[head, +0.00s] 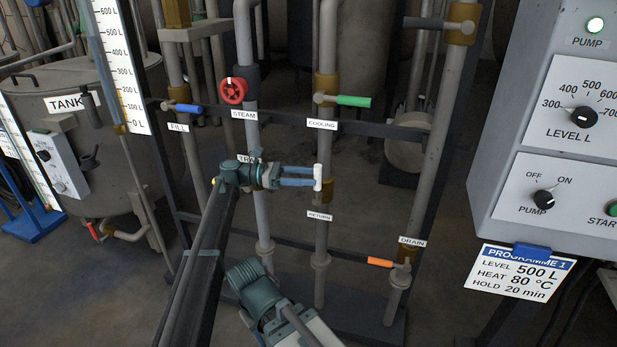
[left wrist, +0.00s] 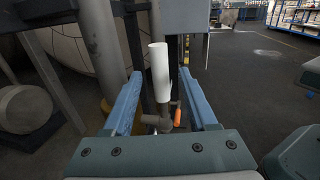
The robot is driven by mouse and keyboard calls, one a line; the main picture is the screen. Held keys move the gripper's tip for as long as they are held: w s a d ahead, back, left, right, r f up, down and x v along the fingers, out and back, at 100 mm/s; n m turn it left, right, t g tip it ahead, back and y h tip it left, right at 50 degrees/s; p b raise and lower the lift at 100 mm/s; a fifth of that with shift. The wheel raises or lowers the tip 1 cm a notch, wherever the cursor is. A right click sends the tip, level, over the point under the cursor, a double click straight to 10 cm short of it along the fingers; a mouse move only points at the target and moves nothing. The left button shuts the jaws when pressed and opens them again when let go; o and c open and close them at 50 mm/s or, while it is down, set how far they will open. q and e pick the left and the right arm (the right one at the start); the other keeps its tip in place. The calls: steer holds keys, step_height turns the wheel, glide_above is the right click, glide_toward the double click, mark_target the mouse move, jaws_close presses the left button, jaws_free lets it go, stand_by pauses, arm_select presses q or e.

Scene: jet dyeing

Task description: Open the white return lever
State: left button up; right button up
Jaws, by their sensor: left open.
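The white return lever (head: 318,177) points upright on the grey return pipe, above the RETURN label (head: 320,216). My left gripper (head: 313,178) reaches in from the left at the lever's height. Its blue fingers are apart. In the left wrist view the white lever (left wrist: 160,72) stands between the two open fingers of the left gripper (left wrist: 163,100), with a gap showing on each side. The lever's mount is partly hidden behind the fingers in the head view.
Nearby are the red STEAM wheel (head: 233,91), green COOLING lever (head: 354,101), blue FILL lever (head: 188,108) and orange DRAIN lever (head: 380,263). A grey control panel (head: 490,150) stands at right, a tank (head: 95,140) at left. Vertical pipes and dark crossbars surround my gripper.

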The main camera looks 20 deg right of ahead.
arm_select(q)
steer(key=v, duration=1.3)
steer(key=shift+a, duration=0.15)
steer(key=shift+f, duration=0.1)
steer(key=s+a+f+m+t+y, duration=0.35)
steer(key=s+a+f, duration=0.25)
steer(key=s+f, duration=0.2)
steer(key=s+a+f+m+t+y, duration=0.2)
steer(key=s+a+f+y, duration=0.2)
steer(key=s+a+f, duration=0.35)
steer(key=s+a+f+m+t+y, duration=0.1)
steer(key=s+a+f+m+y, duration=0.3)
steer(key=s+a, duration=0.35)
steer(key=s+a+f+m+t+y, duration=0.25)
steer(key=s+a+m+y, duration=0.2)
steer(key=s+a, duration=0.35)
steer(key=s+d+m+g+y, duration=0.2)
steer(key=s+d+m, duration=0.15)
steer(key=d, duration=0.65)
step_height(320, 180, up, 32)
steer(key=p, duration=3.1)
steer(key=shift+s+a+f+n+p, duration=0.15)
steer(key=shift+s+a+n+p, duration=0.05)
steer(key=shift+s+n+p, duration=0.15)
